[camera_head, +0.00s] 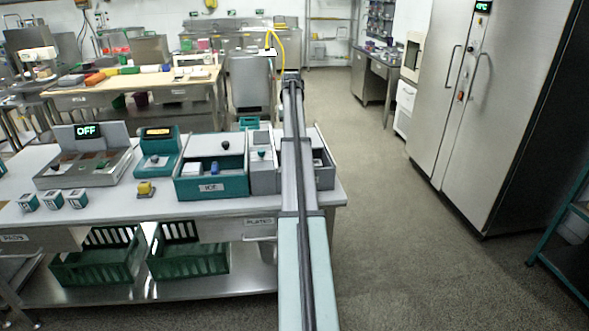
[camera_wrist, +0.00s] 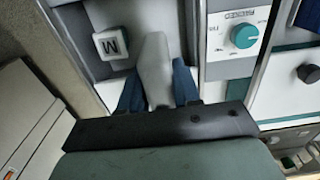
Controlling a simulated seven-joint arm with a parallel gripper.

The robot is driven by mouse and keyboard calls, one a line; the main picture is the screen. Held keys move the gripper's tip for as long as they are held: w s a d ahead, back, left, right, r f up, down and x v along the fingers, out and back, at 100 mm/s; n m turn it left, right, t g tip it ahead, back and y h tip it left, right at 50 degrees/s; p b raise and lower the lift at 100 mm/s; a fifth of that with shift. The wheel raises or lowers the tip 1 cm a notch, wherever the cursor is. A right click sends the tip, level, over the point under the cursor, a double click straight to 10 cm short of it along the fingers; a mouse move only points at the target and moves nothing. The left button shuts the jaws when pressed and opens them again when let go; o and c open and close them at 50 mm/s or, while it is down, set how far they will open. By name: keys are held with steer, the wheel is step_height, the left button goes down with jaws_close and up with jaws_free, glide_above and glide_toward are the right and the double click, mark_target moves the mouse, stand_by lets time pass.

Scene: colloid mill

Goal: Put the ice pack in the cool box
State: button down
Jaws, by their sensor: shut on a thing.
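In the wrist view my gripper (camera_wrist: 157,88) has its two blue fingers shut on a pale grey-white, smooth piece (camera_wrist: 154,62), likely the ice pack. It sticks out beyond the fingertips over a light grey surface. In the head view my arm runs up the middle, and its gripper end and held piece cannot be made out. An open teal box labelled ICE (camera_head: 211,188) stands on the bench left of my arm, with pale, blue and dark things inside. A grey box (camera_head: 262,178) is beside it. I cannot tell which container is the cool box.
In the wrist view a white block marked M (camera_wrist: 110,43) is left of the held piece, and a teal dial (camera_wrist: 243,36) and a black knob (camera_wrist: 308,73) are to the right.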

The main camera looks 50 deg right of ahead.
step_height(320, 180, down, 15)
steer(key=shift+r, duration=0.2)
stand_by(0.4)
steer(key=shift+f, duration=0.2)
steer(key=c, duration=0.8)
jaws_free()
steer(key=shift+r, duration=0.15)
step_height(320, 180, up, 12)
steer(key=shift+r, duration=0.1)
